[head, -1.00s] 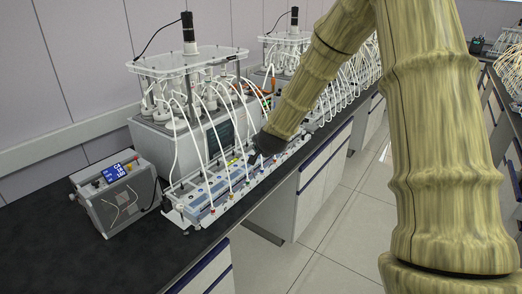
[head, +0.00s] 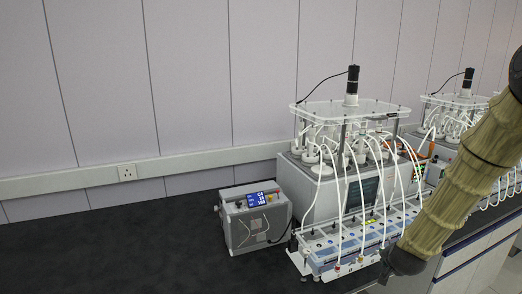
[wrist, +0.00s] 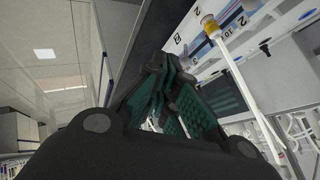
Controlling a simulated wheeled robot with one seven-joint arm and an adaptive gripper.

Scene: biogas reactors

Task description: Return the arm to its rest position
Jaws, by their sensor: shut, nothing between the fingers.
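My arm comes in from the right edge of the head view, in front of the reactor unit, and slants down to a dark end (head: 404,262) low at the right. My gripper (wrist: 160,75) fills the middle of the wrist view, its green-padded fingers drawn together with nothing held. The wrist view looks along the bench edge, with a white rack of numbered modules and a white tube (wrist: 235,75) close to the right of the fingers. The head view does not show the fingers clearly.
A reactor unit (head: 330,192) with tubes and a clear top plate stands on the dark bench. A row of blue-white modules (head: 345,240) lies before it. A grey box with a blue display (head: 255,218) stands to its left. The bench top (head: 110,245) is clear at left.

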